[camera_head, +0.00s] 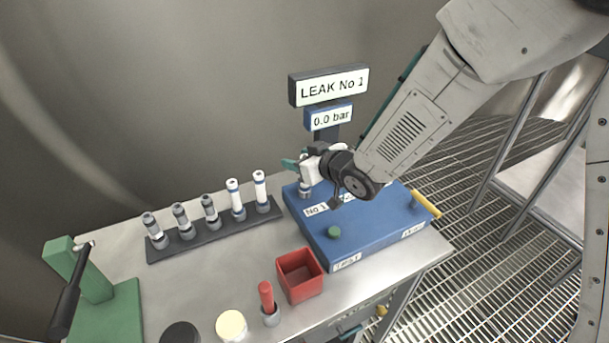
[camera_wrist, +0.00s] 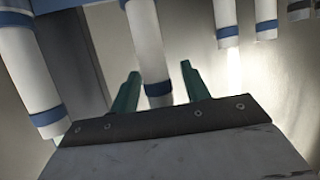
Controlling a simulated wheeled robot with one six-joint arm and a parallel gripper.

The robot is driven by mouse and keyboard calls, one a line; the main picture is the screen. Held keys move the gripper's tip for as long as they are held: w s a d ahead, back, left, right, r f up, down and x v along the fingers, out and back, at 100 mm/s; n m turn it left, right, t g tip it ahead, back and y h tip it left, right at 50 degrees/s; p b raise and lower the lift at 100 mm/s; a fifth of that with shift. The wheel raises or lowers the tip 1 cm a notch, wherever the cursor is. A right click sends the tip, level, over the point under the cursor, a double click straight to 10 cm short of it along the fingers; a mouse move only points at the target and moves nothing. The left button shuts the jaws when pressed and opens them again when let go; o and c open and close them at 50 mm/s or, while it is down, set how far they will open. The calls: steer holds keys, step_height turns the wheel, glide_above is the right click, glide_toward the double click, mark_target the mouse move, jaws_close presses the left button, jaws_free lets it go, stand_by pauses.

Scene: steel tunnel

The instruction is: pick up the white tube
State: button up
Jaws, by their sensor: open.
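My gripper (camera_head: 292,164) is over the back left part of the blue box (camera_head: 345,240), in front of the sign post. A small pale upright piece (camera_head: 304,191) shows just below it, mostly covered by the gripper. In the wrist view my gripper (camera_wrist: 160,69) is open, with one green finger on each side of a white tube (camera_wrist: 146,42) with a blue band. I cannot tell whether either finger touches it. Two white tubes with blue bands, a left one (camera_head: 235,195) and a right one (camera_head: 261,188), stand upright in the dark rack (camera_head: 215,237).
The rack also holds several grey-topped tubes (camera_head: 181,216). A red open box (camera_head: 300,276), a red-handled item (camera_head: 267,298) and a green press (camera_head: 100,290) stand on the steel table. The sign post (camera_head: 328,87) rises behind the blue box. More banded white tubes (camera_wrist: 24,75) flank my fingers.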

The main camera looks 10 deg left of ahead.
jaws_close()
step_height(320, 180, up, 28)
stand_by(0.9)
